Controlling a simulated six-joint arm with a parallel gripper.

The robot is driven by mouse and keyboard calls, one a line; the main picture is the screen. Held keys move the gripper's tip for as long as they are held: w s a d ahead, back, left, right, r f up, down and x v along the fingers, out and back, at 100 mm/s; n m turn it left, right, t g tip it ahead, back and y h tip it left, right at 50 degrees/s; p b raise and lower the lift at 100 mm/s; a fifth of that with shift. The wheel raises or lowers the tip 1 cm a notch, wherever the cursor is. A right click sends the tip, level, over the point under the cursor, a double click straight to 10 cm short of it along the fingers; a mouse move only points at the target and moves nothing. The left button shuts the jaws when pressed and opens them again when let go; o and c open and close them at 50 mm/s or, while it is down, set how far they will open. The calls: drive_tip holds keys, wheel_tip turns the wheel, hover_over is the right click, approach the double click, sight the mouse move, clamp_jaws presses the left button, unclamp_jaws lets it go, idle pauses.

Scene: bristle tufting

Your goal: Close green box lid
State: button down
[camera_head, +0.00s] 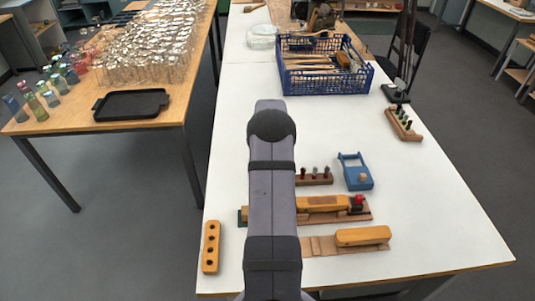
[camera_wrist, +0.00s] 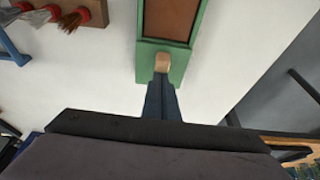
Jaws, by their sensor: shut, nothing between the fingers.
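The green box (camera_wrist: 185,68) shows at the top of the wrist view, with a brown panel (camera_wrist: 168,20) inside its green rim. I cannot tell whether that panel is the lid or the inside. A small pale wooden knob (camera_wrist: 162,62) sits at its near end. My gripper (camera_wrist: 161,82) is shut and empty, its dark fingers pointing at the knob. The tips overlap or lie just short of the knob; contact is unclear. In the head view only a sliver of green (camera_head: 243,215) shows left of my arm, which hides the gripper.
On the white table, a wooden block with holes (camera_head: 211,247) lies left. Yellow-handled wooden pieces (camera_head: 362,236), a blue holder (camera_head: 355,172) and a rack with red parts (camera_head: 315,179) lie right of my arm. A blue crate (camera_head: 325,86) stands behind.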

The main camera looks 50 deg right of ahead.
drive_tip(key=s+a, duration=0.6)
drive_tip(key=shift+s+a+f, duration=0.1)
drive_tip(key=shift+s+a, duration=0.2)
drive_tip(key=shift+f, duration=0.1)
idle(0.3)
drive_tip(key=w+d, duration=0.3)
drive_tip(key=shift+r+b, duration=0.2)
drive_tip(key=shift+b, duration=0.1)
drive_tip(key=shift+w+d+r, duration=0.1)
drive_tip(key=shift+r, duration=0.3)
drive_tip(key=b+v, duration=0.2)
drive_tip(key=v, duration=0.7)
drive_tip(key=shift+r+b, duration=0.2)
drive_tip(key=shift+b, duration=0.15)
